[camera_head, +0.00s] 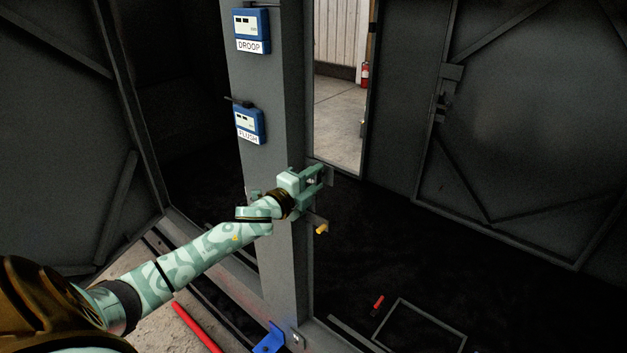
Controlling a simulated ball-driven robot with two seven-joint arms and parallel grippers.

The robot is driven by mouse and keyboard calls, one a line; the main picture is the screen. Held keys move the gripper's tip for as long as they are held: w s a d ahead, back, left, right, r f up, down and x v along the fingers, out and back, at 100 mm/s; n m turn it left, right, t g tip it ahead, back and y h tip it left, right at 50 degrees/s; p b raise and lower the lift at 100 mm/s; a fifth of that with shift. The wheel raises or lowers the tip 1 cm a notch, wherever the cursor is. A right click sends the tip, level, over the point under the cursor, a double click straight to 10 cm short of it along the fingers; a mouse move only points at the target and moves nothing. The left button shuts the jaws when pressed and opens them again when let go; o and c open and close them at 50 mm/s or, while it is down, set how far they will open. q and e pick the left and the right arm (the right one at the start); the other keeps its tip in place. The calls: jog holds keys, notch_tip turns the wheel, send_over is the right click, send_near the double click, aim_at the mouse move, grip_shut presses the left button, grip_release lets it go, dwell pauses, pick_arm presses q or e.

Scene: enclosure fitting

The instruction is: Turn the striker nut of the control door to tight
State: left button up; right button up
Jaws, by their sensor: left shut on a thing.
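My left gripper (314,180) reaches in from the lower left to the right edge of the grey post (272,120). It is shut at a small striker bracket (329,174) on that edge. The striker nut is mostly hidden between the fingers, and I cannot read how tight it is. A second small plate with a yellow piece (321,229) sticks out of the post just below the gripper. A grey door (520,120) with a latch stands open at the right; I see no label on it. My right gripper is not in view.
Blue boxes labelled DROOP (252,28) and FLUSH (249,123) are on the post above my arm. A blue bracket (269,339) is at the post's foot. A red-handled tool (378,302) and a thin frame (420,325) lie on the dark floor. Another door panel (60,130) stands left.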

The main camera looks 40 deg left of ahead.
pick_arm(q)
jog(key=o, duration=1)
jog(key=s+b, duration=0.3)
jog(key=s, duration=1.3)
jog(key=shift+s+a+b, duration=0.2)
jog(key=shift+a+b, duration=0.1)
jog(key=shift+a, duration=0.1)
